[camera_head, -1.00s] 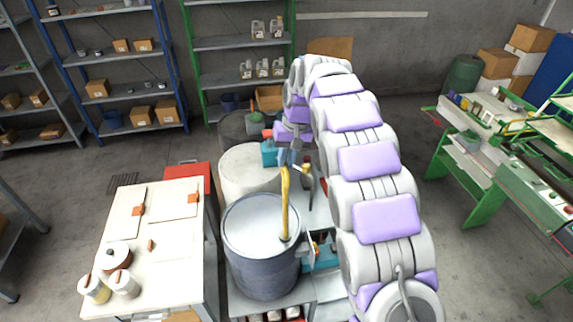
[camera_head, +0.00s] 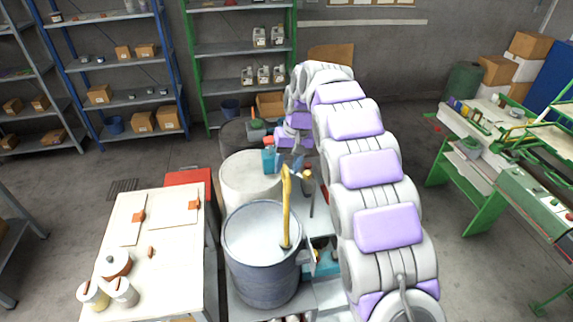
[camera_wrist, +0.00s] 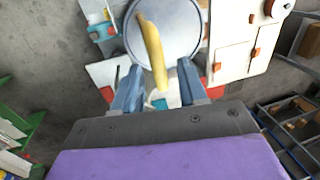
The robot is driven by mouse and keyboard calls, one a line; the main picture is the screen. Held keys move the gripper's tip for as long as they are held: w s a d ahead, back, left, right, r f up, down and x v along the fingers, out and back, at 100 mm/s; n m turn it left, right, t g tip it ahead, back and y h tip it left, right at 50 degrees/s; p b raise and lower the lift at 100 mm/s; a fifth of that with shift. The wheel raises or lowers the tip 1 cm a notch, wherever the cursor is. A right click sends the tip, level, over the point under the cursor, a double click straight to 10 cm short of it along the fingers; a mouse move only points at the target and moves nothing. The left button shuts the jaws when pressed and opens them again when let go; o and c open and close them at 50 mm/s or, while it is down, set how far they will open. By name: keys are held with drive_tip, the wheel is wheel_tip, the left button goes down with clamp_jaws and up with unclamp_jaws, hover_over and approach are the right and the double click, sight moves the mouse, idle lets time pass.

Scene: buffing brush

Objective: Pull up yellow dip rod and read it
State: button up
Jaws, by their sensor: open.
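The yellow dip rod (camera_head: 287,208) stands upright in the grey drum (camera_head: 262,270), close to the right side of its round top. In the wrist view the rod (camera_wrist: 151,45) runs down between the two blue-grey fingers of my gripper (camera_wrist: 159,82), with its near end between them. The fingers are apart, with a gap visible on both sides of the rod. In the head view my gripper (camera_head: 291,162) is at the rod's upper end, partly hidden by my arm. The drum top (camera_wrist: 185,30) also shows behind the rod in the wrist view. No markings on the rod are readable.
A pale drum (camera_head: 248,178) stands behind the grey one. A work table (camera_head: 165,250) with pots and orange-handled pieces is at left. Shelves (camera_head: 240,47) line the back wall. A green bench (camera_head: 480,165) is at right, with bare floor before it.

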drive_tip(key=w+d+r+p, duration=0.1)
drive_tip(key=d+r+p, duration=0.2)
drive_tip(key=r+p, duration=0.6)
wheel_tip(320, 180, up, 8)
drive_tip(key=shift+f, duration=0.1)
drive_tip(key=shift+s, duration=0.1)
idle(0.5)
drive_tip(key=s+d+f+m+b, duration=0.1)
drive_tip(key=s+d+f+b, duration=0.25)
drive_tip(key=s, duration=0.35)
drive_tip(key=s+d+f+m+h+b, duration=0.1)
drive_tip(key=s+d+f+b, duration=0.2)
drive_tip(key=s+b, duration=0.3)
drive_tip(key=s+d+f+b, duration=0.3)
drive_tip(key=s+d, duration=0.1)
drive_tip(key=s, duration=0.4)
drive_tip(key=s+d+f+b, duration=0.2)
drive_tip(key=s+f+b, duration=0.2)
drive_tip(key=s+f, duration=0.5)
drive_tip(key=s+d+f+m+g+h+b, duration=0.1)
drive_tip(key=s+d+f+b, duration=0.2)
drive_tip(key=s+f, duration=0.7)
drive_tip(key=s+b, duration=0.2)
drive_tip(key=s, duration=0.4)
drive_tip(key=shift+s+d+f, duration=0.15)
drive_tip(key=shift+s+d, duration=0.1)
drive_tip(key=shift+a, duration=0.15)
